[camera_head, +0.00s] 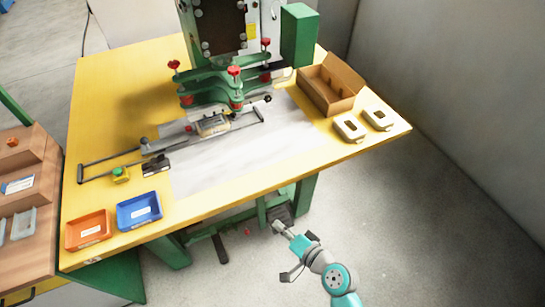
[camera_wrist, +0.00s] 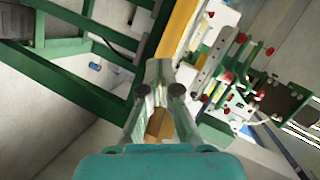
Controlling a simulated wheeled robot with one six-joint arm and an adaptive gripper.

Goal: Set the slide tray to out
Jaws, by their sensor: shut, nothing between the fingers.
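The slide tray (camera_head: 212,126) is a small metal carriage with a light part on it. It sits on a pair of thin rails (camera_head: 110,160) that run across the yellow table, near the green press head. A dark block (camera_head: 156,165) is at the near rail, left of the tray. My gripper (camera_head: 279,227) is below and in front of the table's front edge, well apart from the tray. In the wrist view my gripper (camera_wrist: 160,68) is shut and empty, with the tilted press and table beyond it. I cannot make out the tray clearly there.
A green press (camera_head: 225,75) with red knobs stands at the back. Orange (camera_head: 88,231) and blue (camera_head: 139,210) bins sit front left, by a green button (camera_head: 120,174). A cardboard box (camera_head: 330,84) and two pale parts (camera_head: 350,127) lie right. Open floor is at front right.

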